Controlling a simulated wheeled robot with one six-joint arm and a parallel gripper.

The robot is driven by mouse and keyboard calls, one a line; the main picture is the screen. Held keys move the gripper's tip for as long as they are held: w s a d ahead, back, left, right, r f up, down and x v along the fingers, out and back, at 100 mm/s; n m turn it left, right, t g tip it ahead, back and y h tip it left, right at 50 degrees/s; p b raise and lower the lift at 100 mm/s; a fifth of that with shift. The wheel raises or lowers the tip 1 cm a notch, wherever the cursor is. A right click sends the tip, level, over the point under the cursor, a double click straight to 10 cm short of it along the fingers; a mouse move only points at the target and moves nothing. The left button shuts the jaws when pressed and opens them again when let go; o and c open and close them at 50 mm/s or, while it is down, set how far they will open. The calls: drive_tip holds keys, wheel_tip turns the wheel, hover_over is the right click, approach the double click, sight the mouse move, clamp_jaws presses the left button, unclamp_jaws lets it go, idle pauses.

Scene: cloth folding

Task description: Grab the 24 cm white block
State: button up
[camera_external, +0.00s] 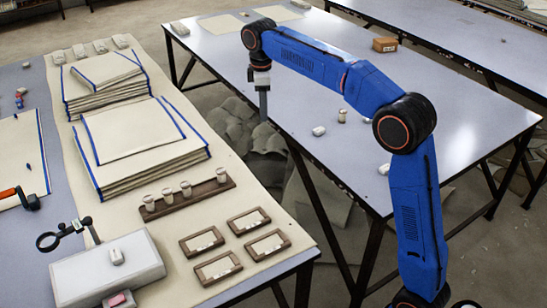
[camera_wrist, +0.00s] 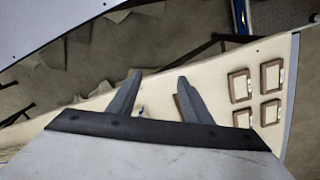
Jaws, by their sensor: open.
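A large white block (camera_external: 85,279) lies on the left table's near end, with a small white piece on top. It is the largest white block in the external view; I cannot read its length. My gripper (camera_external: 263,112) hangs pointing down near the right table's left edge, far above and to the right of the block, touching nothing. In the wrist view my gripper (camera_wrist: 160,86) shows two fingers spread apart with nothing between them. The block is not recognisable in the wrist view.
Small wooden frames (camera_external: 218,269) and a wooden rack with several jars (camera_external: 187,188) sit beside the block. Stacks of blue-edged cloth (camera_external: 140,135) lie behind. A magnifier (camera_external: 62,234) stands at the block's back. The right table (camera_external: 440,100) holds a few small items.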

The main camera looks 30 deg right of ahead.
drive_tip(key=s+d+m, duration=0.5)
drive_tip(key=d+m, duration=0.2)
drive_tip(key=d, duration=0.4)
drive_tip(key=m+h, duration=0.1)
drive_tip(key=m, duration=2.2)
hover_over(386, 167)
drive_tip(key=f, duration=1.5)
drive_tip(key=shift+s+a, duration=0.35)
drive_tip(key=shift+a, duration=0.05)
drive_tip(key=shift+w+d+f, duration=0.1)
drive_tip(key=shift+w+f, duration=0.05)
drive_tip(key=shift+f, duration=0.8)
drive_tip(key=shift+w+d+f, duration=0.1)
drive_tip(key=shift+f, duration=0.9)
drive_tip(key=shift+w+d+f, duration=0.1)
drive_tip(key=shift+w+f, duration=0.05)
drive_tip(key=shift+f, duration=0.8)
drive_tip(key=shift+c, duration=0.3)
drive_tip(key=c, duration=1.1)
